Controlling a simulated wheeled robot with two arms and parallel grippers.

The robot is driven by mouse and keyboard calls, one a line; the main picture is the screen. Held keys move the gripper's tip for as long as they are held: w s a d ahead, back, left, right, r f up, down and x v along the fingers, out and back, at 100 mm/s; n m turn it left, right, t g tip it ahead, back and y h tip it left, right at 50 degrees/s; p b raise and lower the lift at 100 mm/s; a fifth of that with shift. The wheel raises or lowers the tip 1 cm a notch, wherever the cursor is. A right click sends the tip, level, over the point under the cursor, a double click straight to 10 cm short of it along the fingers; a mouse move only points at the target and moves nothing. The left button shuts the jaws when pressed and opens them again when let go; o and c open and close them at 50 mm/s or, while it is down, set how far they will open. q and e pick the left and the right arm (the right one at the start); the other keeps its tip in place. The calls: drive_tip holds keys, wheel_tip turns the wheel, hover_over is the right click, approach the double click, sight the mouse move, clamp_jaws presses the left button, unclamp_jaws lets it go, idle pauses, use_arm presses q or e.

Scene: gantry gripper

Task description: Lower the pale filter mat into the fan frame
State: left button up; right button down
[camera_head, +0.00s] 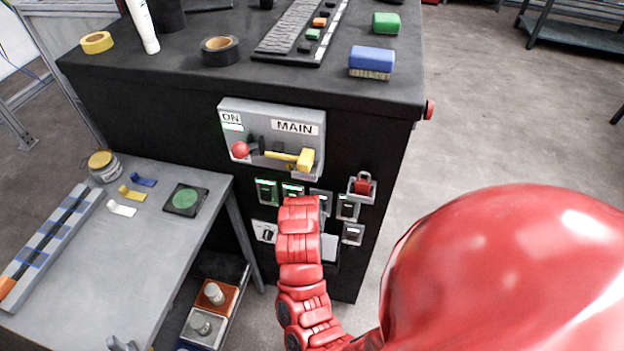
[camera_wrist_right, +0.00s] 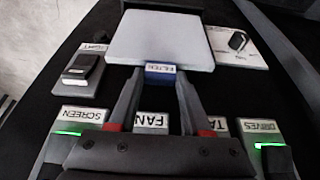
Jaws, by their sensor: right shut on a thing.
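The pale filter mat (camera_wrist_right: 160,38) is a flat grey-white square in the right wrist view, with a blue tab (camera_wrist_right: 160,68) labelled FILTER at its near edge. My right gripper (camera_wrist_right: 159,74) is shut on this tab, one finger on each side. The mat hangs out beyond the fingertips in front of the black panel. In the head view, the mat's pale surface (camera_head: 331,246) shows just right of my red right arm. A FAN label (camera_wrist_right: 152,119) shows between the fingers. My left gripper is not in view.
The black cabinet (camera_head: 150,105) carries a MAIN switch box (camera_head: 272,133), a red padlock unit (camera_head: 362,187) and small modules. In the wrist view, SCREEN (camera_wrist_right: 80,117) and DRIVES (camera_wrist_right: 262,127) modules flank the gripper. A grey table (camera_head: 140,230) stands at left.

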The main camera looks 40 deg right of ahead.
drive_tip(key=shift+f+b, duration=0.75)
drive_tip(key=shift+f, duration=0.25)
drive_tip(key=shift+f+b, duration=0.4)
drive_tip(key=shift+f, duration=0.15)
drive_tip(key=shift+s+f, duration=0.1)
drive_tip(key=shift+f, duration=0.25)
drive_tip(key=shift+f+b, duration=0.7)
drive_tip(key=shift+b, duration=0.1)
drive_tip(key=shift+f+b, duration=0.75)
drive_tip(key=shift+f, duration=0.45)
drive_tip(key=shift+r, duration=0.1)
drive_tip(key=shift+r+p, duration=1.05)
drive_tip(key=shift+r, duration=0.6)
drive_tip(key=shift+r+p, duration=0.8)
drive_tip(key=shift+r, duration=0.55)
